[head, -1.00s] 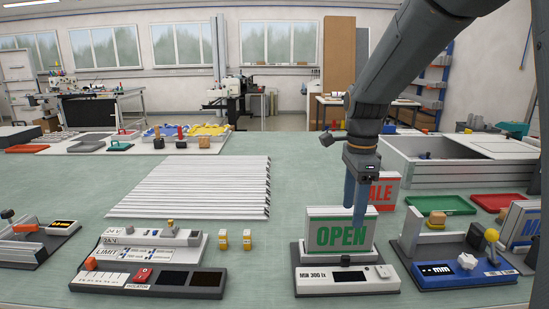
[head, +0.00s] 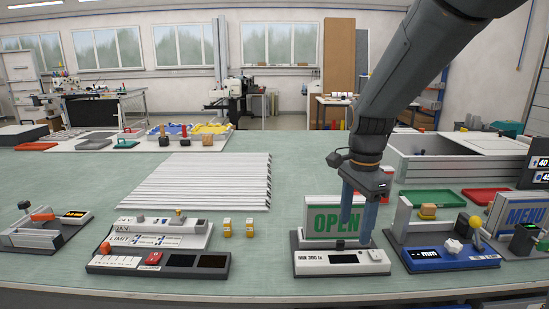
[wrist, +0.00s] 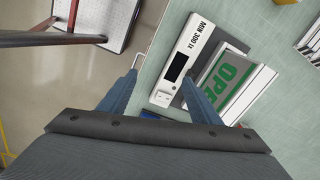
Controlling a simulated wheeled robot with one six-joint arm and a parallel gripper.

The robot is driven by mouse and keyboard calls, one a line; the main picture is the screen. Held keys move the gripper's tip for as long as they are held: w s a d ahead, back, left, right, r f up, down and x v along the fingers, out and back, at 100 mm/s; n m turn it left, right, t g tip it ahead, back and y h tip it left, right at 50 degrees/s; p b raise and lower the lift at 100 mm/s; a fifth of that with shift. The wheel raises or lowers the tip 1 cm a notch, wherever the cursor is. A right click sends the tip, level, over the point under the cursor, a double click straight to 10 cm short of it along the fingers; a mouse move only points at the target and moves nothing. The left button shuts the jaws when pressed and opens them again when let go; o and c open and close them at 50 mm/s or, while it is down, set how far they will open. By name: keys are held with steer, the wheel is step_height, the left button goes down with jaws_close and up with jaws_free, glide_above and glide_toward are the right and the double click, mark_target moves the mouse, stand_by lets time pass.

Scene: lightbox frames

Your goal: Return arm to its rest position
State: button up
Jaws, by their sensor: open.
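My gripper (head: 357,217) hangs at the front right of the bench, fingers pointing down. Its two blue fingers are apart with nothing between them. In the head view they overlap the right part of the green-lettered OPEN sign (head: 322,222), which stands upright on the MIN 300 lx device (head: 335,262). In the wrist view the gripper (wrist: 168,88) shows spread fingers near the bench edge, with the device (wrist: 176,66) and the OPEN sign (wrist: 225,84) between and beyond them. I cannot tell whether a finger touches the sign.
A LIMIT panel (head: 160,238) and two small yellow pieces (head: 227,228) are to the left. White slats (head: 215,180) lie mid-bench. A grey crate (head: 440,172) stands behind.

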steer(key=s+f+n, duration=0.4)
steer(key=s+n, duration=0.3)
steer(key=s+f+n+t, duration=0.1)
steer(key=s+f+n, duration=0.3)
steer(key=s+n, duration=0.3)
steer(key=shift+s+f+n, duration=0.25)
steer(key=shift+f+n, duration=0.05)
steer(key=shift+f, duration=0.1)
